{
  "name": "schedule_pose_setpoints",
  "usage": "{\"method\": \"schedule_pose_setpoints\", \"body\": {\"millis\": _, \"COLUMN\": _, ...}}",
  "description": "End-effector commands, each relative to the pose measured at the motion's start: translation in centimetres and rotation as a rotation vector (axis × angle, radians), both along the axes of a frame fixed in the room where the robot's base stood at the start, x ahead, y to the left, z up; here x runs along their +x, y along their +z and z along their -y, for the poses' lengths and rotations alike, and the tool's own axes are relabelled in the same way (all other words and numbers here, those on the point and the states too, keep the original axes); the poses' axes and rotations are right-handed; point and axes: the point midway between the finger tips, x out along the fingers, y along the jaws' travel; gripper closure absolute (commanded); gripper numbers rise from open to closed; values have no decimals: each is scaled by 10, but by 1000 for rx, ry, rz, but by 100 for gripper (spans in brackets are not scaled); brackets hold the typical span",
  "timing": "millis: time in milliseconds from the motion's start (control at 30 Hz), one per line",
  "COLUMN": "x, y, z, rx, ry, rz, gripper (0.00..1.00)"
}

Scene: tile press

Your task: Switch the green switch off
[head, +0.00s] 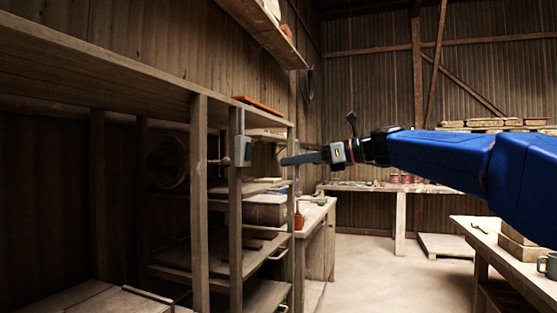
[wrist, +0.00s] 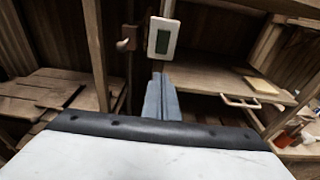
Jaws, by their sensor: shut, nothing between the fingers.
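The green switch (wrist: 163,40) is a dark green rocker in a pale plate, at the top middle of the wrist view. In the head view its grey-white housing (head: 242,151) is fixed to a wooden shelf post; the green face is not visible there. My gripper (head: 284,161) is shut and empty, pointing left at the housing with a small gap between. In the wrist view the closed fingertips (wrist: 160,77) appear just below the plate's lower edge. I cannot tell which way the rocker is tipped.
A knob-like fitting (wrist: 126,44) sits left of the switch. Wooden shelves (wrist: 215,78) lie behind and right, with a pull handle (wrist: 240,101). In the head view a workbench (head: 462,228) stands at the right, with open floor (head: 370,270) in the middle.

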Motion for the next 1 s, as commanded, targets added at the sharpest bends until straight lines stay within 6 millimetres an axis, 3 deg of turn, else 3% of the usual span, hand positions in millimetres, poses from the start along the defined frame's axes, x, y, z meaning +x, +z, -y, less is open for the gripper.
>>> {"method": "schedule_pose_setpoints", "body": {"millis": 100, "x": -6, "y": -3, "z": 19, "rx": 1, "ry": -3, "rz": -1, "gripper": 100}}
{"method": "schedule_pose_setpoints", "body": {"millis": 300, "x": -13, "y": -6, "z": 36, "rx": 0, "ry": -1, "rz": -1, "gripper": 100}}
{"method": "schedule_pose_setpoints", "body": {"millis": 1000, "x": -20, "y": -14, "z": 42, "rx": -29, "ry": -2, "rz": 20, "gripper": 100}}
